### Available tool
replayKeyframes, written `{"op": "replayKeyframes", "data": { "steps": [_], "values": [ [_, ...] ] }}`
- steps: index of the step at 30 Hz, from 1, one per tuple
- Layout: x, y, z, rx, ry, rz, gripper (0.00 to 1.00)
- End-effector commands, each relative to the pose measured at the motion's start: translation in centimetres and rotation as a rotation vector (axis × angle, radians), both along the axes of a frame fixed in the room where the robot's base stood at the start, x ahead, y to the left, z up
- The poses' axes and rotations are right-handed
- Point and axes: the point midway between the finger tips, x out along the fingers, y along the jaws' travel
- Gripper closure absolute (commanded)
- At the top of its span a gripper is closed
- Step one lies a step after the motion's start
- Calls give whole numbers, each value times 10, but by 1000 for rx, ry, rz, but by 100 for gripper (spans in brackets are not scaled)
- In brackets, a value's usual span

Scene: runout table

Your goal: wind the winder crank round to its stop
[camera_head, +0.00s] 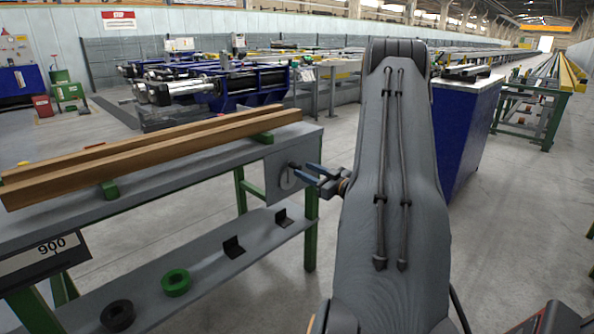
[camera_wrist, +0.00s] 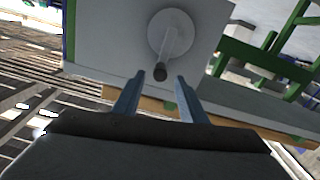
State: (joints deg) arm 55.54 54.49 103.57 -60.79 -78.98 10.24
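The winder crank shows in the wrist view as a pale round disc (camera_wrist: 171,32) on a grey end plate (camera_wrist: 110,40), with a crank arm (camera_wrist: 168,46) pointing down to a dark knob (camera_wrist: 160,73). In the head view the disc (camera_head: 287,182) is on the plate at the right end of the workbench, partly hidden by my gripper. My gripper (camera_head: 299,172) is open in front of the plate. In the wrist view my gripper (camera_wrist: 159,79) has its fingers apart, with the knob in the gap at tip level. Whether the knob is between the tips or just beyond them, I cannot tell.
The workbench (camera_head: 200,165) carries long wooden beams (camera_head: 150,155) on green supports. Its lower shelf (camera_head: 215,262) holds a green ring (camera_head: 176,282), a black ring (camera_head: 117,315) and black brackets (camera_head: 233,247). A blue cabinet (camera_head: 465,130) stands right of my arm.

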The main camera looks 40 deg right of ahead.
Motion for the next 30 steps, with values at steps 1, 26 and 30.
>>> {"op": "replayKeyframes", "data": {
  "steps": [1,26,30],
  "values": [
    [10,1,-1,-1,0,2,62],
    [51,3,0,1,2,-1,90],
    [51,3,0,1,2,-1,100]
  ]
}}
